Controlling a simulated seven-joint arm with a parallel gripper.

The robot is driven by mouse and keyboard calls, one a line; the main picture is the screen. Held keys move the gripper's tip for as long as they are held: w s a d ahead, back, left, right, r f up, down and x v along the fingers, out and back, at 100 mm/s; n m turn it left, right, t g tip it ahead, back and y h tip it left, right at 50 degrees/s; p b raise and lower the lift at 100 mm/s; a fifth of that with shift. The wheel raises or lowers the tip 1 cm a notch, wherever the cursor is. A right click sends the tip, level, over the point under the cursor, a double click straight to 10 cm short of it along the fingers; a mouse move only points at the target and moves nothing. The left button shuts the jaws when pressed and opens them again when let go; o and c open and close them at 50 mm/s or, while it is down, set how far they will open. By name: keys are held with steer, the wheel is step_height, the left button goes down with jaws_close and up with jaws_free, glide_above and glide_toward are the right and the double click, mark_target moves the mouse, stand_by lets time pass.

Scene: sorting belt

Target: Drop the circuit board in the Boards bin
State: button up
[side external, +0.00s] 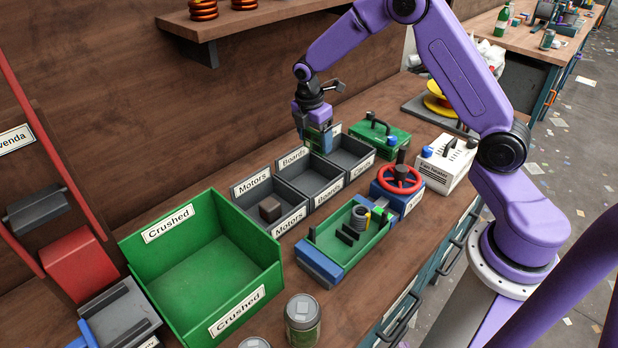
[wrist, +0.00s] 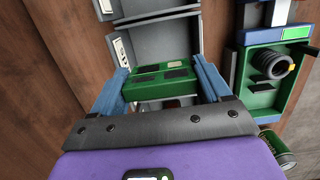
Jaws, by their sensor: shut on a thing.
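My gripper (side external: 319,139) is shut on the circuit board, with its fingers pointing down. The circuit board (wrist: 147,90) is green with dark chips and spans between my blue fingers in the wrist view. In the side view it is largely hidden by the fingers. The Boards bin (side external: 323,200) is a grey open bin in the middle of a row of three. My gripper is above the row's back side, near the wall between the Boards bin and the bin to its right. I cannot tell the exact height. The Boards bin looks empty where visible.
The Motors bin (side external: 291,222) holds a dark block. A big green Crushed crate (side external: 175,258) stands at left. A green tray with a coil (side external: 345,245), a red-wheeled valve (side external: 398,180), a green case (side external: 380,138) and a white heater (side external: 445,160) stand around the bins.

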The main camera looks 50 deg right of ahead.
mark_target(315, 150)
steer(key=shift+f, duration=2.05)
steer(key=o, duration=1)
step_height(315, 150, up, 17)
steer(key=a, duration=0.2)
steer(key=shift+a, duration=0.35)
steer(key=shift+r, duration=0.1)
